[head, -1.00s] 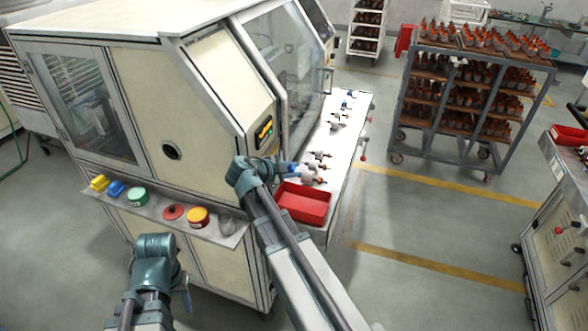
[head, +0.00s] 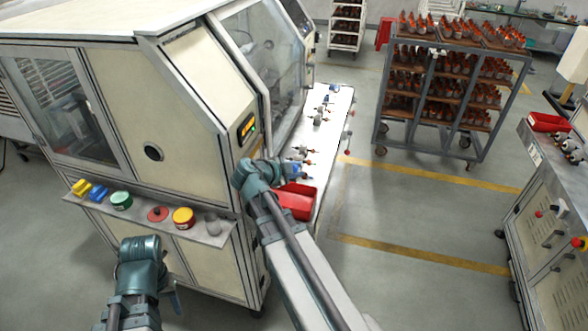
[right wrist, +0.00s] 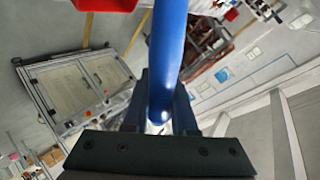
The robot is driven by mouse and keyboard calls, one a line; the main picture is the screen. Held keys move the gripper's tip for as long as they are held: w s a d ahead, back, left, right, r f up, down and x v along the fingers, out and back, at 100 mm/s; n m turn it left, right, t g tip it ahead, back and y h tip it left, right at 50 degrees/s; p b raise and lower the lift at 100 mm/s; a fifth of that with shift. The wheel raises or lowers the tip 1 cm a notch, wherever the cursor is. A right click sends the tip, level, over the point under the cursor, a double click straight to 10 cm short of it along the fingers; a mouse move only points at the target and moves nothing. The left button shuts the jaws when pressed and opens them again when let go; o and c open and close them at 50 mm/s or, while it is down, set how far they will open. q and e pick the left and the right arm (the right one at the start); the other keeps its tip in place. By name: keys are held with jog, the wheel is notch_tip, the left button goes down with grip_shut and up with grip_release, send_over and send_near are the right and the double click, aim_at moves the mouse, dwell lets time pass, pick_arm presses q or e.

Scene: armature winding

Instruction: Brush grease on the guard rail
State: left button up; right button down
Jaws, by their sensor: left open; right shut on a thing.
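My right gripper (head: 284,172) is shut on a blue handle (right wrist: 168,60), which runs up between its fingers in the right wrist view. The handle's far end is out of that view, so I cannot see a brush head. In the head view the right gripper overlaps the red bin and the machine's white side table. My left gripper (head: 175,298) is low at the left, open, mostly hidden behind its wrist, and apart from the shelf. I cannot clearly pick out the guard rail. A yellow-and-red tin (head: 183,218) and a green tin (head: 121,201) stand on the shelf.
The cream machine (head: 160,110) fills the left, with a narrow grey shelf (head: 200,233) along its front. A red bin (head: 298,205) sits at the table's near end. A loaded cart (head: 440,100) stands behind, a control cabinet (head: 545,215) at right. The floor between is clear.

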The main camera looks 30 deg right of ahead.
jog(key=shift+s+d, duration=0.95)
jog(key=shift+s, duration=0.2)
jog(key=w+a, duration=0.4)
jog(key=w, duration=0.1)
jog(key=shift+w+a, duration=0.3)
jog(key=shift+a, duration=0.1)
jog(key=shift+w+a, duration=0.5)
jog(key=shift+w, duration=0.1)
dwell(1.2)
jog(key=shift+w+d, duration=1.35)
jog(key=shift+d, duration=0.15)
jog(key=shift+s, duration=0.1)
